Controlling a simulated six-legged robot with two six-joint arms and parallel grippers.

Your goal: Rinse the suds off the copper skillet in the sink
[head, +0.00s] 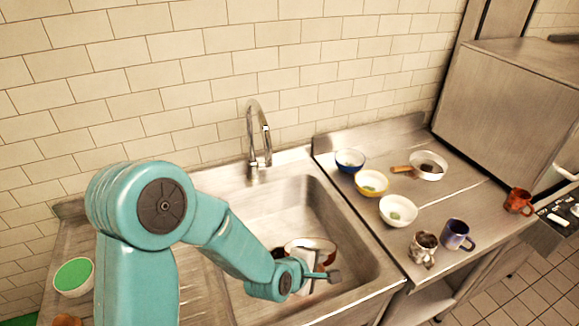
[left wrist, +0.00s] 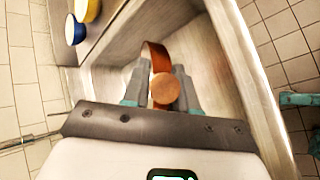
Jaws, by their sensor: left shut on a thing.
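The copper skillet (head: 318,243) is in the steel sink (head: 285,203), partly hidden behind my left gripper (head: 308,277). Its copper-brown side (left wrist: 155,52) shows in the left wrist view, beyond a round brown handle end (left wrist: 165,89). My left gripper (left wrist: 163,80) is shut on the handle, with one finger on each side of it. I cannot make out suds on the skillet. The curved faucet (head: 258,132) stands at the back rim of the sink, and no water stream shows. My right gripper is not in view.
Right of the sink, the counter holds a blue bowl (head: 350,161), a yellow bowl (head: 371,184), a white bowl (head: 397,211), a small pan (head: 428,166) and several mugs (head: 456,235). A green-filled bowl (head: 74,277) stands at left. The tiled wall (head: 180,70) is behind.

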